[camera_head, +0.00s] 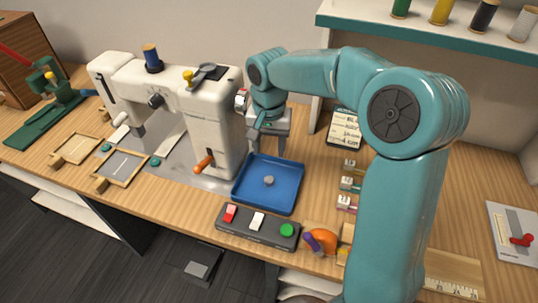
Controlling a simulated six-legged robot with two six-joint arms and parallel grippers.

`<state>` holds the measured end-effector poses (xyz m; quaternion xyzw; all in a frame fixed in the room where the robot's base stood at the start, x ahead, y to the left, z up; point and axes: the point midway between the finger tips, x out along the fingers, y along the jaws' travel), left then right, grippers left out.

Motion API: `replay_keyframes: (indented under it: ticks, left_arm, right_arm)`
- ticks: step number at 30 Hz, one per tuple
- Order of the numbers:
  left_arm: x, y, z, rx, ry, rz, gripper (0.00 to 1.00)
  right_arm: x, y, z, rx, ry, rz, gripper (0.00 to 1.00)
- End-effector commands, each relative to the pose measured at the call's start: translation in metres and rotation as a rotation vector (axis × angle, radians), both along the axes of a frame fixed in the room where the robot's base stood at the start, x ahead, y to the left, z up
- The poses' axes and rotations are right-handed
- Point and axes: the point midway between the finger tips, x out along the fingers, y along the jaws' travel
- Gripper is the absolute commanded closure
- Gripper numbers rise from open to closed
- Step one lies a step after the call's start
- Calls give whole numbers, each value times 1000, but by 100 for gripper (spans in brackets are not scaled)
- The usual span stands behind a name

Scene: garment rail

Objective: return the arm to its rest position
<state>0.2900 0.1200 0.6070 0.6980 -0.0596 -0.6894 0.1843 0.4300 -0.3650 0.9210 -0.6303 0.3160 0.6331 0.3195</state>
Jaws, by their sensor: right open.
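My right arm, teal with dark joint caps, rises from the lower right, bends at its elbow and reaches left across the table. My right gripper (273,138), grey, hangs from its wrist just right of the white sewing machine (215,110), above and behind the blue tray (268,184). The gripper is open, and I see nothing held in it. Its fingertips are partly hidden from this angle. My left arm and gripper are not in view.
A control box (257,228) with red, white and green buttons sits in front of the tray. Small numbered blocks (348,184) stand near my arm. A shelf (425,33) with thread spools overhangs the back right.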

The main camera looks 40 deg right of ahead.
Motion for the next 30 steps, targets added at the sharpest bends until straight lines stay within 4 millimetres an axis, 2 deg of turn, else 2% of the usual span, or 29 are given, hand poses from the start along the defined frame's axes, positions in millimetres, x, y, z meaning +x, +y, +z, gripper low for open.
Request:
replay_keyframes:
  ticks: [3,19,30]
  left_arm:
    - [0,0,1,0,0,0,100]
    - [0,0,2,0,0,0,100]
    - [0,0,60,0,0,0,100]
  right_arm:
    - [0,0,5,0,-1,1,47]
    - [0,0,6,-1,-1,0,47]
    - [0,0,64,-1,-1,0,47]
